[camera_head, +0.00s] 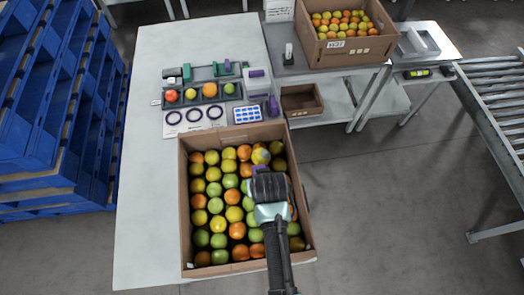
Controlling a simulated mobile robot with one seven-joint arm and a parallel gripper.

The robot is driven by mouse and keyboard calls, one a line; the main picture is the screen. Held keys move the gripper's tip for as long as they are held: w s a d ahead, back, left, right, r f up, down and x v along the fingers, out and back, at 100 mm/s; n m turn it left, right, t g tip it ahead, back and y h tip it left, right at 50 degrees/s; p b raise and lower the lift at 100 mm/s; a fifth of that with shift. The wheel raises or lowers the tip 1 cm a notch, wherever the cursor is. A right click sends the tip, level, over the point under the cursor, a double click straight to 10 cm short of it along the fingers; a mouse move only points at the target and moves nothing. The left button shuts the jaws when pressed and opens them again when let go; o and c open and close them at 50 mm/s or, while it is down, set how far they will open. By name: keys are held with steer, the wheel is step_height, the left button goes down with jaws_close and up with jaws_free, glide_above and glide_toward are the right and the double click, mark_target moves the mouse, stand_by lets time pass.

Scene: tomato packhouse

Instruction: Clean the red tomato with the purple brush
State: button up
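The red tomato (172,95) sits at the left end of a dark tray (201,101) on the white table, in a row with a yellow, an orange and a green one. My gripper (262,165) is over the right side of a large cardboard box of tomatoes, well below and right of the red tomato. A small purple part shows at its fingers, beside a yellow tomato (261,156); I cannot tell whether it is held or part of the fingers. Purple items lie at the table's right edge, one upright (273,106) and one flat (257,73); which is the brush is unclear.
The cardboard box (184,215) fills the table's front. Dark rings (194,115) and a blue-celled tray (248,113) lie behind it. A second full box (345,50) and a small brown bin (301,100) stand right. Blue pallets (60,110) are left, a roller conveyor (495,100) far right.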

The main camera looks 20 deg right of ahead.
steer(key=shift+w, duration=0.15)
steer(key=shift+w+d+b, duration=0.3)
steer(key=shift+w+b, duration=0.05)
steer(key=shift+w, duration=0.5)
steer(key=shift+s+a+p, duration=0.2)
steer(key=shift+s+p, duration=0.3)
steer(key=shift+s, duration=0.2)
steer(key=shift+s+a+p, duration=0.2)
steer(key=shift+s+p, duration=0.3)
steer(key=shift+s, duration=0.2)
steer(key=shift+s+a+p, duration=0.2)
steer(key=shift+s+p, duration=0.3)
steer(key=shift+s, duration=0.2)
steer(key=shift+w+d+b, duration=0.2)
steer(key=shift+w+b, duration=0.05)
steer(key=shift+w, duration=0.45)
steer(key=shift+w+d+b, duration=0.2)
steer(key=shift+w+b, duration=0.1)
steer(key=shift+w, duration=0.4)
steer(key=shift+w+d+b, duration=0.2)
steer(key=shift+w+b, duration=0.05)
steer(key=shift+w, duration=0.45)
steer(key=shift+s, duration=0.2)
steer(key=shift+s+a+p, duration=0.3)
steer(key=shift+s+p, duration=0.45)
steer(key=shift+s, duration=0.2)
steer(key=shift+s+a+p, duration=0.3)
steer(key=shift+s+p, duration=0.4)
steer(key=shift+s, duration=0.25)
